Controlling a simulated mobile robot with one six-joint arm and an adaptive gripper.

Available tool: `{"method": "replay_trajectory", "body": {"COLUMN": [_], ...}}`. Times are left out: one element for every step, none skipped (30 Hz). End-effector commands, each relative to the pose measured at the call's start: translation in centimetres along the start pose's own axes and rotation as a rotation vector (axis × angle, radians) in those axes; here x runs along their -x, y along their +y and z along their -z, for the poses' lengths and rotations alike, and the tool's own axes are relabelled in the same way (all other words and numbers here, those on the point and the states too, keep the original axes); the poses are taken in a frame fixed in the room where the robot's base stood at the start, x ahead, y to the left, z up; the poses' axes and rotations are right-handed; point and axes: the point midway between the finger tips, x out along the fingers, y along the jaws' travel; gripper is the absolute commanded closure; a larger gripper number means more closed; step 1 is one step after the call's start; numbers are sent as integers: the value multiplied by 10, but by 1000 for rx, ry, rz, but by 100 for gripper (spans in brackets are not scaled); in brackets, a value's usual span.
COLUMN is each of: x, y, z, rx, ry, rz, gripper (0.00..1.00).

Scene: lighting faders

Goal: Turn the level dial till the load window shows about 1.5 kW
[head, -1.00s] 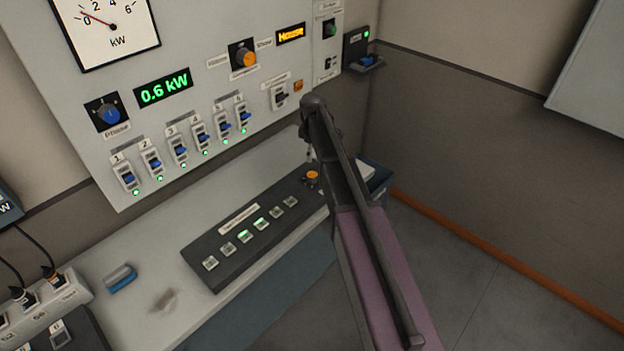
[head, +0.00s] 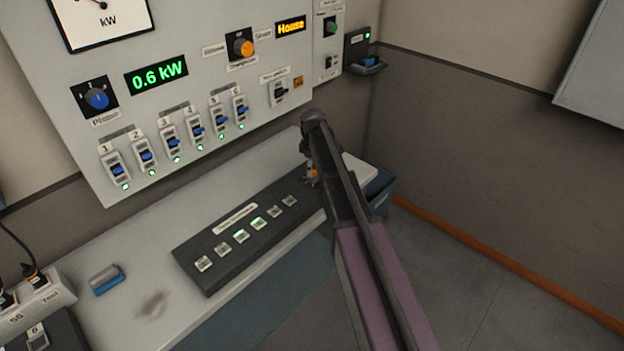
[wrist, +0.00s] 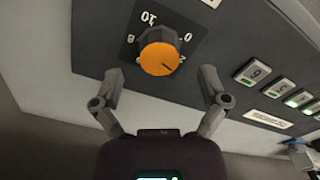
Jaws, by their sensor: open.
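The load window (head: 156,75) on the wall panel reads 0.6 kW in green digits. An orange-faced dial (wrist: 159,59) with a dark skirt and a scale marked 0, 8 and 10 among others fills the upper middle of the wrist view. I take it for the level dial; its name label is not readable. In the head view it is mostly hidden behind my arm at the console's right end. My gripper (wrist: 161,73) is open, its fingers apart on either side of the dial's lower part, with no clear contact visible.
The dark console (head: 210,265) carries several square buttons, two lit green. The wall panel above holds a blue dial (head: 97,98), another orange dial (head: 243,47) and a row of blue switches (head: 147,156). A blue object (head: 106,280) lies on the desk at left.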

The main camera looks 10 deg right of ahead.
Motion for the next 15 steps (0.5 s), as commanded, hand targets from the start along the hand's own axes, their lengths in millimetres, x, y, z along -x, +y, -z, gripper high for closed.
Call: {"method": "replay_trajectory", "body": {"x": [-8, -11, -14, -16, -18, -20, -22, -23, -25, -26, -27, -28, -29, -30, -30], "y": [0, 0, 0, 0, 0, 0, 0, 0, 0, 0, 0, 0, 0, 0, 0], "z": [0, 0, 0, 0, 0, 0, 0, 0, 0, 0, 0, 0, 0, 0, 0], "rx": [0, 0, 0, 0, 0, 0, 0, 0, 0, -1, -1, -1, -1, -1, -1], "ry": [0, 0, 0, 0, 0, 0, 0, 0, 0, 0, 0, 0, 0, 0, 0], "rz": [0, 0, 0, 0, 0, 0, 0, 0, 0, 0, 0, 0, 0, 0, 0], "gripper": [6, 6, 6, 6, 6, 6, 6, 6, 6, 6, 6, 6, 6, 6, 6]}}
